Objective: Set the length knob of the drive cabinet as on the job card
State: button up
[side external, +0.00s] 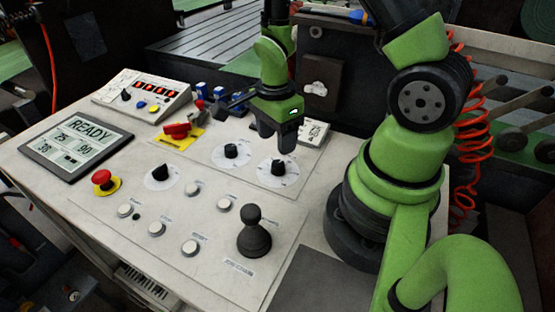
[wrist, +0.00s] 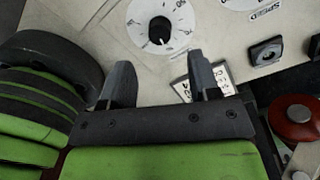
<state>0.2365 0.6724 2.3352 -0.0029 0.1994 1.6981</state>
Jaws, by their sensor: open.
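Three black knobs on white dials stand on the drive cabinet (side external: 200,215): a left knob (side external: 162,173), a middle knob (side external: 231,150) and a right knob (side external: 278,168). My gripper (side external: 272,150) hangs open and empty just above and behind the right knob, apart from it. In the wrist view, one whole dial with its black knob (wrist: 160,30) lies beyond my open jaws (wrist: 160,82); its white mark points roughly downward. Part of another dial is labelled SPEED. I cannot read which knob is length. A small white card (side external: 316,132), perhaps the job card, is partly hidden; its text is unclear.
A black joystick (side external: 254,232) stands upright at the front. A red emergency button (side external: 102,178), several white push buttons and a red handle on a yellow plate (side external: 178,131) lie left. A screen (side external: 76,144) reads READY. A sloped control box (side external: 140,95) stands behind.

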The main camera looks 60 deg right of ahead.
aim_at(278, 163)
jog(key=shift+s+f, duration=0.1)
jog(key=shift+f, duration=3.2)
jog(key=c, duration=0.9)
